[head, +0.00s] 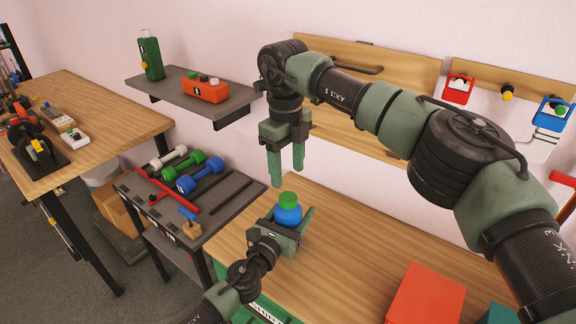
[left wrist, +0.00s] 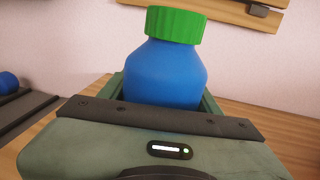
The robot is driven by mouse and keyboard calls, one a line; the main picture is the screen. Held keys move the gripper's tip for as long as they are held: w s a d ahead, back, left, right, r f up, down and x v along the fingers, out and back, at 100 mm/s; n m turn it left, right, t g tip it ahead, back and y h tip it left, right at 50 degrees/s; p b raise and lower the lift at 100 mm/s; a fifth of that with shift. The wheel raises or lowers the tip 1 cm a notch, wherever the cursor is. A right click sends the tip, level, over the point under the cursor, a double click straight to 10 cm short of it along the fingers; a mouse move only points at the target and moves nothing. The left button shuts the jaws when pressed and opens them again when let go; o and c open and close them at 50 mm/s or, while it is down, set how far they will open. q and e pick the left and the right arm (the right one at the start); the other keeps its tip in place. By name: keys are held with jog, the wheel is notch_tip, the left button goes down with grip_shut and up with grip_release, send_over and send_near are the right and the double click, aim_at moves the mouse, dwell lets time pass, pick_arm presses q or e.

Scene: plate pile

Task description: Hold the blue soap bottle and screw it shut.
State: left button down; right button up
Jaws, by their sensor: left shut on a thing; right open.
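The blue soap bottle (head: 287,216) stands upright at the left end of the wooden worktop, with a green cap (head: 289,198) on its top. My left gripper (head: 289,234) is shut around the bottle's body. In the left wrist view the bottle (left wrist: 165,75) rises between the jaws, and the green cap (left wrist: 177,24) sits on its neck; its thread is not visible. The lower part of the bottle is hidden by the gripper. My right gripper (head: 286,170) is open and empty, pointing down above and slightly left of the cap, apart from it.
A rack of dumbbells (head: 200,172) stands left of the worktop (head: 345,245). A grey wall shelf (head: 215,102) holds a green bottle (head: 150,55) and an orange box (head: 205,90). A red box (head: 425,295) sits at the front right. The worktop's middle is clear.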

aim_at(288, 197)
jog(key=n, duration=0.4)
jog(key=shift+d+r+n, duration=0.1)
jog(key=shift+r+n, duration=0.05)
jog(key=shift+n, duration=0.15)
jog(key=n, duration=0.5)
jog(key=shift+s+r, duration=0.1)
jog(key=shift+r, duration=0.05)
jog(key=shift+f, duration=4.05)
